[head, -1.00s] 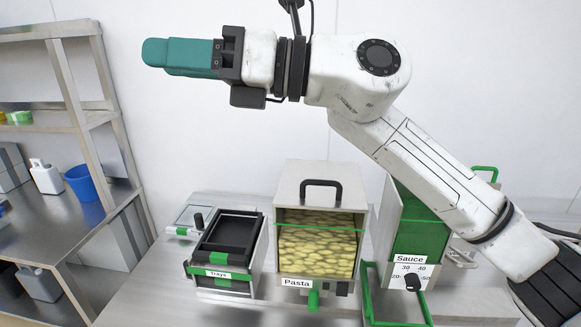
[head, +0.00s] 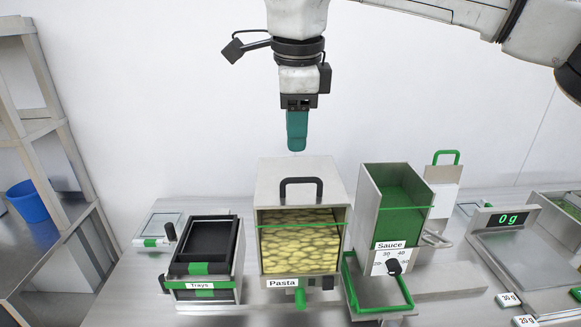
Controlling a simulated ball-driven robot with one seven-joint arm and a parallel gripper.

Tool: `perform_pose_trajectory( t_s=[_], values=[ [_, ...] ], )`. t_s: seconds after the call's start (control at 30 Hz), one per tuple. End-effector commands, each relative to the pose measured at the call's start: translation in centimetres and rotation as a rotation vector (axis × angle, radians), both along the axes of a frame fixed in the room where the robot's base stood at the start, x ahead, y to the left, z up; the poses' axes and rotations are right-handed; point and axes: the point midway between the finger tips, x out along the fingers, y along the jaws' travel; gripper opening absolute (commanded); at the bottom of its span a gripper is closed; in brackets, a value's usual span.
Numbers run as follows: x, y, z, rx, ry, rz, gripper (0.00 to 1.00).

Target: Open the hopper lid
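The pasta hopper (head: 300,247) is a steel box with a clear front, filled with yellow pasta and labelled "Pasta". Its lid (head: 270,180) is closed on top and carries a black U-shaped handle (head: 301,182). My gripper (head: 297,148) points down above the lid's back edge, in line with the handle and apart from it. Its teal fingers show side-on as one piece, so I cannot tell whether they are open or shut. Nothing shows held below the tips.
The sauce hopper (head: 374,220) stands right of the pasta hopper, with a green frame at its base. Left is the tray stack (head: 202,285). A scale (head: 520,255) reading 0 g is at the right. A wall (head: 170,90) stands behind the bench.

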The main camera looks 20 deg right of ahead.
Motion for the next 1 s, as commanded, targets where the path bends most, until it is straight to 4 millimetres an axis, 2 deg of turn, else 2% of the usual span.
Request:
perform_pose_trajectory(
  t_s=[0.3,0.5,0.9,1.0],
  values=[
    [1.0,-0.2,-5.6,0.005,0.003,0.001,0.38],
    [1.4,-0.4,-7.9,0.005,0.000,0.002,0.38],
    [1.6,-0.4,-8.6,0.005,-0.001,0.002,0.38],
    [1.6,-0.4,-8.6,0.005,-0.001,0.002,0.29]
  ],
)
